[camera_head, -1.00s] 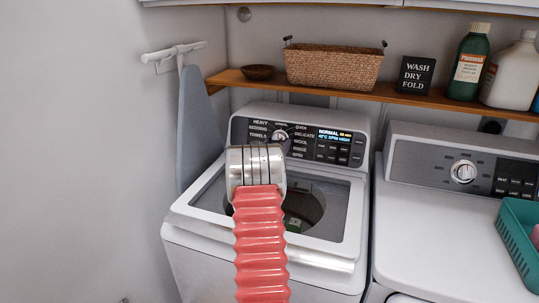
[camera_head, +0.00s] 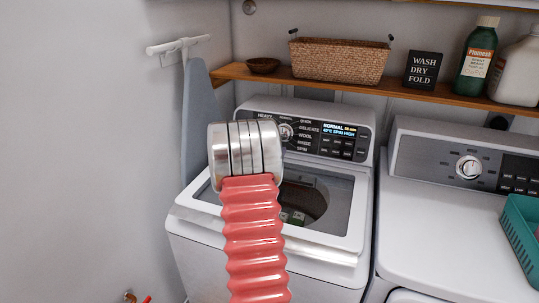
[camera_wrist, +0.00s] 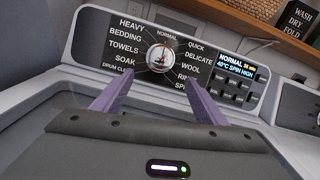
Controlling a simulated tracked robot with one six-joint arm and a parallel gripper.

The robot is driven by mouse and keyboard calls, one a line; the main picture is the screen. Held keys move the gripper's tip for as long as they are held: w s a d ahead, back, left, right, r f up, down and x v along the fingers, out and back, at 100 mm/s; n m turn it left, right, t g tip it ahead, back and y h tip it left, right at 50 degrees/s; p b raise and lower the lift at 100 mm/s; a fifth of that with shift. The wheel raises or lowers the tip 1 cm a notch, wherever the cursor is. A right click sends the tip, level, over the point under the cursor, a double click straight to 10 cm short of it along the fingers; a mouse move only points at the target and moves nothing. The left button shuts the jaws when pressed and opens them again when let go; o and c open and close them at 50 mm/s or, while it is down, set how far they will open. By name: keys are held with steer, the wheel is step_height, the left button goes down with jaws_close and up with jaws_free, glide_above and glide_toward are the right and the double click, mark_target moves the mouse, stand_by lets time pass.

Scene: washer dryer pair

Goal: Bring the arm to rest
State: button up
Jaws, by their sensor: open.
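My arm, with a pink ribbed sleeve and a metal joint, rises in front of the washer (camera_head: 325,255) in the head view and hides part of its top and panel. My gripper (camera_wrist: 160,88) shows in the wrist view as two purple fingers set well apart, with nothing between them. It points at the washer's control panel (camera_wrist: 165,50) and its round dial (camera_wrist: 160,57); whether it touches the panel cannot be told. The gripper is hidden behind my arm in the head view. The washer's lid window shows the dark drum (camera_head: 303,203) with something small inside.
A wooden shelf (camera_head: 355,90) above the machines holds a wicker basket (camera_head: 338,62), a small bowl (camera_head: 263,65), a sign and bottles. The dryer (camera_head: 440,235) stands right with a teal basket (camera_head: 522,235). An ironing board (camera_head: 197,125) hangs left.

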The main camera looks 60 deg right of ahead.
steer(key=shift+s+a, duration=0.1)
steer(key=shift+a, duration=0.15)
stand_by(0.5)
steer(key=s+a+r+m+g+y, duration=0.1)
steer(key=a+r+m+g+y, duration=0.1)
steer(key=a+r+m, duration=0.55)
steer(key=s+a+r+m+g+y, duration=0.15)
steer(key=a+m, duration=0.25)
steer(key=a, duration=0.7)
steer(key=s+a+f+m+t+y, duration=0.1)
steer(key=s+a+m+t+y, duration=0.1)
steer(key=a, duration=1.3)
steer(key=s+a+f+m+t+y, duration=0.1)
steer(key=a+m+y, duration=0.3)
steer(key=a, duration=1.2)
steer(key=s+a+f+m+t+y, duration=0.1)
steer(key=s+a+m+t+y, duration=0.2)
steer(key=a+y, duration=0.5)
steer(key=s+a+m, duration=0.1)
steer(key=a, duration=0.7)
steer(key=shift+a+f, duration=0.2)
steer(key=shift+a, duration=0.05)
